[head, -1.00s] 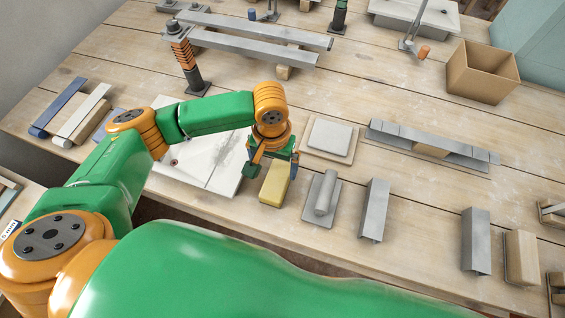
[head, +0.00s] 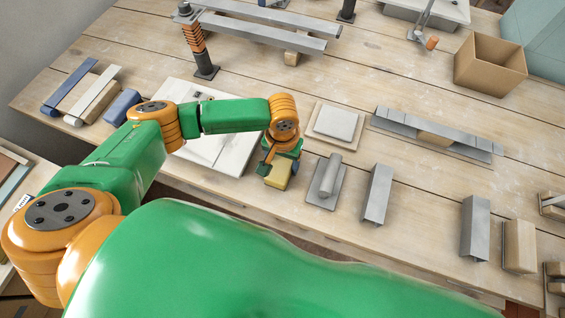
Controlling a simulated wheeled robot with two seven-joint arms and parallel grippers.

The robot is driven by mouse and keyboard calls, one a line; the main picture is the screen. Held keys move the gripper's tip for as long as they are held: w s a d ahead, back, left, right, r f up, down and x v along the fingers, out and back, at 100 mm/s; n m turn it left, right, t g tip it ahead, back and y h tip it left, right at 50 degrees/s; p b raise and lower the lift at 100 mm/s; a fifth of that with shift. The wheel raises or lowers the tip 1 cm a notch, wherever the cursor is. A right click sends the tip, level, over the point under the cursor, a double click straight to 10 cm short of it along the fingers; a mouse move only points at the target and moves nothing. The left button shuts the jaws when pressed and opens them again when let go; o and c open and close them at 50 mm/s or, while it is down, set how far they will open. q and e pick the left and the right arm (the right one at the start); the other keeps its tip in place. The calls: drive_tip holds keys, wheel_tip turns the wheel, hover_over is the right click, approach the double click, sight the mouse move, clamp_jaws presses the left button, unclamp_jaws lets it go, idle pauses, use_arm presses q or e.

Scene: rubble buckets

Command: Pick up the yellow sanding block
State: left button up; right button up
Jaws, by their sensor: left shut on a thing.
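The yellow sanding block (head: 278,176) is near the front edge of the wooden table, left of a grey plate with a cylinder on it. My left gripper (head: 277,168) points down over the block and is shut on it. The gripper covers the upper part of the block. I cannot tell whether the block touches the table or is slightly above it. My right gripper is not in view.
The grey plate with a cylinder (head: 326,182) stands close on the right. A white slab (head: 213,150) lies to the left. Behind is a light square pad (head: 335,123). Grey metal channels (head: 377,193) stand farther right. A cardboard box (head: 490,70) is at the back right.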

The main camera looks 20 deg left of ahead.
use_arm(q)
drive_tip(key=shift+w, duration=0.1)
drive_tip(key=shift+r, duration=0.45)
drive_tip(key=w+d+r+b, duration=0.4)
drive_tip(key=w+d+r, duration=0.3)
drive_tip(key=d+r, duration=0.5)
drive_tip(key=shift+w, duration=0.1)
drive_tip(key=o, duration=0.9)
drive_tip(key=c, duration=0.9)
